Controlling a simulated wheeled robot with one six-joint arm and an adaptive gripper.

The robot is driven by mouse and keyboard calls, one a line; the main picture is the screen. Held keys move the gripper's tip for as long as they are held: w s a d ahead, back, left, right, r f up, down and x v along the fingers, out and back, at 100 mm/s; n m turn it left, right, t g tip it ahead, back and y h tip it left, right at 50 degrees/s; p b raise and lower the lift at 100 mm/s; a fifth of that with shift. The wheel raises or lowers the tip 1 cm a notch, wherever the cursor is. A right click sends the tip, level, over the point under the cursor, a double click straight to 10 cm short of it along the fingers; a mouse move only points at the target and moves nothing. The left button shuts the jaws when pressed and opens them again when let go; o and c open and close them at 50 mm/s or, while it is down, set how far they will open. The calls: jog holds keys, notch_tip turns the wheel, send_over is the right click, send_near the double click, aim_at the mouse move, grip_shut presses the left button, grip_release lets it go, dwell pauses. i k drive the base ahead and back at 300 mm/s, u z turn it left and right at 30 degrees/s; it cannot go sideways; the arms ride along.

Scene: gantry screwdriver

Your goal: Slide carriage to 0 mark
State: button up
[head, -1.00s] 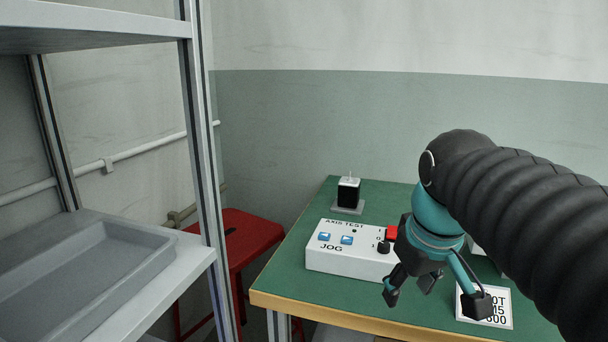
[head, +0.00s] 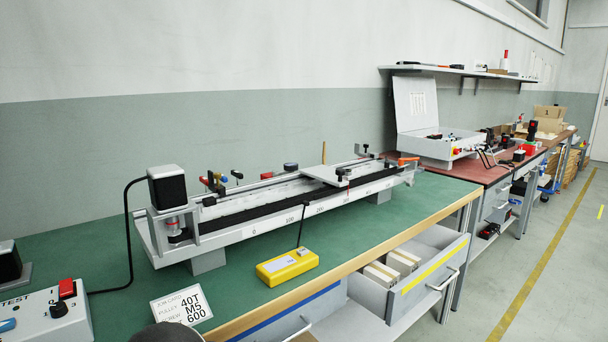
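The linear axis (head: 280,205) stands on the green bench top, with a black motor (head: 168,186) at its left end. The carriage (head: 328,174), a pale flat plate, sits across the rail in its right half. Small labels run along the rail's front face; the leftmost label (head: 253,232) may be the 0 mark, but it is too small to read surely. My gripper is out of view now; only a dark rounded part of my arm shows at the bottom edge.
A yellow box (head: 287,266) with a cable stands before the axis. A job card (head: 181,306) and the white AXIS TEST box (head: 48,315) are at left. An open drawer (head: 408,278) juts out at the front right. An open grey case (head: 428,120) stands beyond.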

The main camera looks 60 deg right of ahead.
aim_at(339, 177)
jog(key=z, duration=1.95)
